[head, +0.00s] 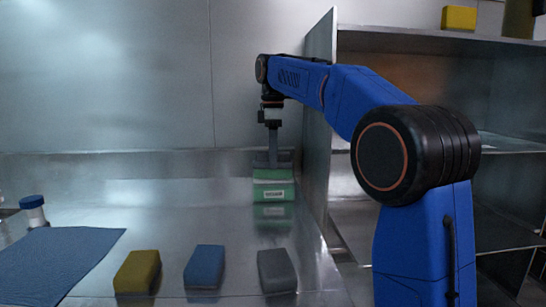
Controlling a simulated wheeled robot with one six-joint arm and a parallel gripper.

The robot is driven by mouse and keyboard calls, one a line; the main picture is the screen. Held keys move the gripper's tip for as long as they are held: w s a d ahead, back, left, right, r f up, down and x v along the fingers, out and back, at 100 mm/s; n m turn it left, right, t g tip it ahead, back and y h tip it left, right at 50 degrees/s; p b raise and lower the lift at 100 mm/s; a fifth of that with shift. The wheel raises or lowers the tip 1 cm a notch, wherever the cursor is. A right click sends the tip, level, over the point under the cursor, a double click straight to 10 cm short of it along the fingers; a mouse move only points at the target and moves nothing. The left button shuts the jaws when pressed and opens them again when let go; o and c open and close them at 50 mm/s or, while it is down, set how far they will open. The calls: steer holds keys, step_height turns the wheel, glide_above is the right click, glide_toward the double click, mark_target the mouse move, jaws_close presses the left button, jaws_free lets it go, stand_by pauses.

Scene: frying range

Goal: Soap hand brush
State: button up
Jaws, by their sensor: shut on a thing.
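My gripper (272,158) points straight down at the back of the steel counter, near the upright panel. It is shut on a green block (272,191) with a paler green top and a small white label on its front. The grey fingers meet its top. I cannot tell whether the block touches the counter or hangs just above it. No hand brush with visible bristles can be made out, and the far side of the block is hidden.
A yellow sponge (138,272), a blue sponge (204,267) and a grey sponge (277,271) lie along the counter's front. A blue cloth (58,262) and a blue-capped container (34,211) are at left. Steel shelves (440,40) stand right, with a yellow block (459,18) on top.

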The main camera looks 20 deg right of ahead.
steer(key=shift+r, duration=3.5)
